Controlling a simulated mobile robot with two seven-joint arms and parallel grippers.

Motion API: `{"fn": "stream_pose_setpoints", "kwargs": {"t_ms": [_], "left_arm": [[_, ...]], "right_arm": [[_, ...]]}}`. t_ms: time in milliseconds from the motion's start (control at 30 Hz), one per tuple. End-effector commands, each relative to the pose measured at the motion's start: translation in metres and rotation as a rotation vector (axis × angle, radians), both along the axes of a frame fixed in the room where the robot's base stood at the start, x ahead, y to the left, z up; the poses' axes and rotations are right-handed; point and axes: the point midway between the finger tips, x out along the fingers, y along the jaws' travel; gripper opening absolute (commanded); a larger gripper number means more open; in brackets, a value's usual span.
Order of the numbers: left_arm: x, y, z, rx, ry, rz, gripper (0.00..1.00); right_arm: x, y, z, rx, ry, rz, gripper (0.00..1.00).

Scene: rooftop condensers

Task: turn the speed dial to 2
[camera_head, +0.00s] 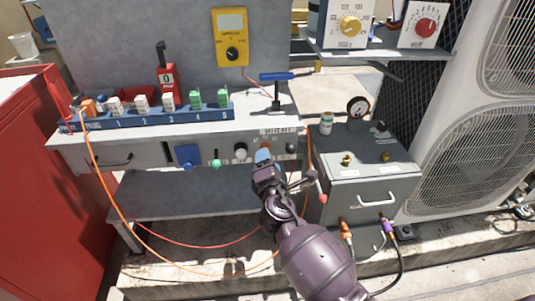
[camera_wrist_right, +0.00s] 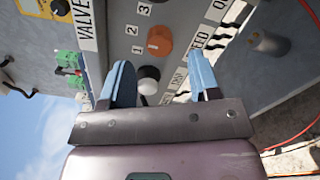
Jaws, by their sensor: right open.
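The speed dial looks to be the orange knob (camera_wrist_right: 158,42) on the grey bench front, with the labels 1, 2 and 3 beside it and part of a word ending "EED" near it. Its pointer is too small to read. I cannot tell whether anything is touched. My left gripper is not in view.
The bench front also carries a dark-and-pale knob (camera_head: 240,151), a green knob (camera_head: 216,164) and a blue square (camera_head: 188,156). A grey box (camera_head: 368,172) stands close on the right. Orange and red cables hang below the bench.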

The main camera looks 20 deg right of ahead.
Motion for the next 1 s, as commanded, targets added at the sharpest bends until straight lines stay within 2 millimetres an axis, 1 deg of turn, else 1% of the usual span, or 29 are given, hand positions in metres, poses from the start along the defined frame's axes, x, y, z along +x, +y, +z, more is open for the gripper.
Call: {"fn": "stream_pose_setpoints", "kwargs": {"t_ms": [33, 200, 400, 600, 1000], "left_arm": [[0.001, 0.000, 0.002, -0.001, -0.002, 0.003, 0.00], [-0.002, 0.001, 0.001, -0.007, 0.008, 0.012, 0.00], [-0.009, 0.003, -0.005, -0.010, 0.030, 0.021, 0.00], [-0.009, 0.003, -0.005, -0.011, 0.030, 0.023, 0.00], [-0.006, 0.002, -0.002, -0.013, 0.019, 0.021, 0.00]], "right_arm": [[-0.010, 0.003, 0.003, 0.002, -0.003, 0.000, 0.57], [-0.037, 0.010, 0.002, 0.003, -0.002, 0.000, 0.57], [-0.057, 0.017, 0.001, 0.002, -0.001, 0.001, 0.57], [-0.063, 0.018, 0.000, 0.001, 0.000, 0.001, 0.57], [-0.062, 0.018, 0.000, 0.001, 0.000, 0.001, 0.57]]}}
